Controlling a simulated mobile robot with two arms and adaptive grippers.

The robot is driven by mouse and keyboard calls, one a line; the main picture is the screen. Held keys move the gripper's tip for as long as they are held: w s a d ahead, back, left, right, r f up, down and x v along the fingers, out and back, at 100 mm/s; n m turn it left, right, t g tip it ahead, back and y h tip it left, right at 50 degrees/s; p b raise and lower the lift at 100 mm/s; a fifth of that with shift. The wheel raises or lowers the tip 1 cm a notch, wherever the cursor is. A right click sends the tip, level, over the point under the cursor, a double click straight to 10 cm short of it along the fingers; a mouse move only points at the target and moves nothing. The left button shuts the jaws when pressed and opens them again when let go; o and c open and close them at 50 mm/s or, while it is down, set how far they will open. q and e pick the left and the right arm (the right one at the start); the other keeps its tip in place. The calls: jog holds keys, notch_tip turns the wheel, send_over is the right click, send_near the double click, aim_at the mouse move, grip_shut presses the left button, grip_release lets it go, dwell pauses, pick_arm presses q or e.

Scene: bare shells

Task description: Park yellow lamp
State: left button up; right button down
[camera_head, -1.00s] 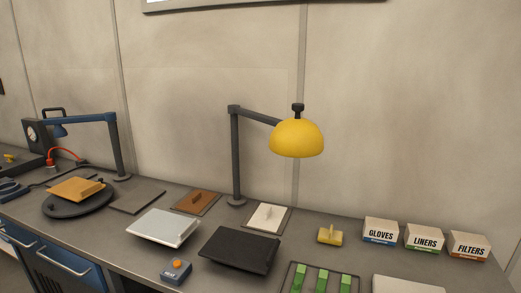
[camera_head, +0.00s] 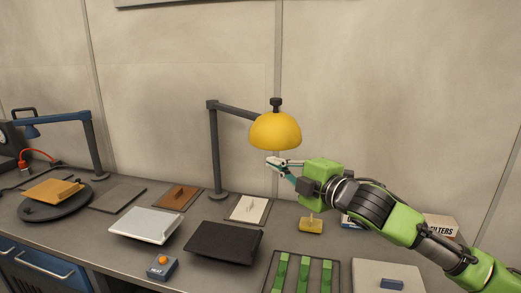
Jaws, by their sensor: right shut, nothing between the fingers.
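The yellow lamp (camera_head: 276,131) has a dome shade with a black knob on top. It hangs from a dark grey arm on an upright post (camera_head: 215,150) at the back of the bench. My right gripper (camera_head: 272,163) comes in from the right and is shut and empty. Its fingertips are just below the shade's lower rim in the picture; I cannot tell whether they touch it. My left gripper is not in view.
Below the lamp are a black plate (camera_head: 224,242), a white card (camera_head: 248,209) and a yellow block (camera_head: 311,225). A tray with green strips (camera_head: 301,274) is at the front. A blue lamp (camera_head: 50,118) stands at left. My right arm partly hides the labelled boxes (camera_head: 441,226).

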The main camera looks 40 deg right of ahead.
jog(key=w+d+p, duration=0.3)
jog(key=w+p, duration=0.3)
jog(key=w, duration=0.5)
jog(key=shift+d+f+p, duration=0.15)
jog(key=shift+f+p, duration=0.15)
jog(key=shift+w, duration=0.1)
dwell(0.3)
